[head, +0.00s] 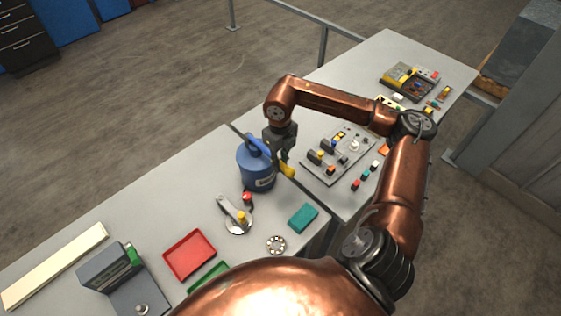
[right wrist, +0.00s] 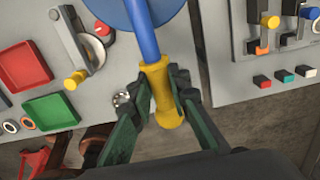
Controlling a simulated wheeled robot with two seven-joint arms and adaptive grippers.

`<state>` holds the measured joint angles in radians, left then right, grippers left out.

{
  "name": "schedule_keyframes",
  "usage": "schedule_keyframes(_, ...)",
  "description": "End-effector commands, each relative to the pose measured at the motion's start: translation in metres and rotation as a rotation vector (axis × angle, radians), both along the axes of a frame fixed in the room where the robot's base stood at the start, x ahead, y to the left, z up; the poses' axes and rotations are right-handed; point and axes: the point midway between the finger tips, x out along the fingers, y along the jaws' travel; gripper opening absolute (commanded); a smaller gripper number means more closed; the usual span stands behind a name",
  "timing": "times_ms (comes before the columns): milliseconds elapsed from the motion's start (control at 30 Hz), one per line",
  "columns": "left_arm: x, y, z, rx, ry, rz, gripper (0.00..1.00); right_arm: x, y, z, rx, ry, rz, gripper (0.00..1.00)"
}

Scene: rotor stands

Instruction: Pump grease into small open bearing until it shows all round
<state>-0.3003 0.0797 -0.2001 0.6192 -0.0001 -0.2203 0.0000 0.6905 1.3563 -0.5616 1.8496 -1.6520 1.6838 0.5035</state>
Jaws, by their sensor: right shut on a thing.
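A blue grease canister (head: 256,170) stands upright on the grey table; its blue lever ends in a yellow handle (head: 287,169). In the right wrist view the blue lever (right wrist: 143,32) crosses from the top to the yellow handle (right wrist: 160,88). My right gripper (right wrist: 162,92) is shut around this handle, with dark green fingers on both sides. A small ring-shaped bearing (head: 276,245) lies flat on the table, apart from the gripper. It shows partly beside the left finger in the wrist view (right wrist: 121,99). Grease on it cannot be made out. My left gripper is not in view.
A round plate with a lever (head: 237,217), a red tray (head: 189,254), a green tray (head: 208,276) and a teal block (head: 303,217) lie near the canister. A switch panel (head: 338,153) lies to the right, across a table seam. A grey box-shaped device (head: 110,268) stands at left.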

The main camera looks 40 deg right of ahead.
Motion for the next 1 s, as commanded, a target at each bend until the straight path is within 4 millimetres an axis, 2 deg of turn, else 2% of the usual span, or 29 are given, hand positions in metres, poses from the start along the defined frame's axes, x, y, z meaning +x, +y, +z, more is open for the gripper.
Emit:
schedule_keyframes(233,0.0,0.0,-0.009,0.0,0.001,0.0,0.0,0.0,0.0,-0.012,0.0,-0.001,-0.001,0.03)
schedule_keyframes(367,0.0,0.0,-0.006,0.0,0.0,0.0,0.0,0.0,0.0,-0.009,0.0,-0.001,-0.001,0.03)
schedule_keyframes(1000,0.002,0.0,0.013,-0.001,-0.004,0.0,0.0,0.001,0.0,0.027,-0.001,-0.003,-0.001,0.03)
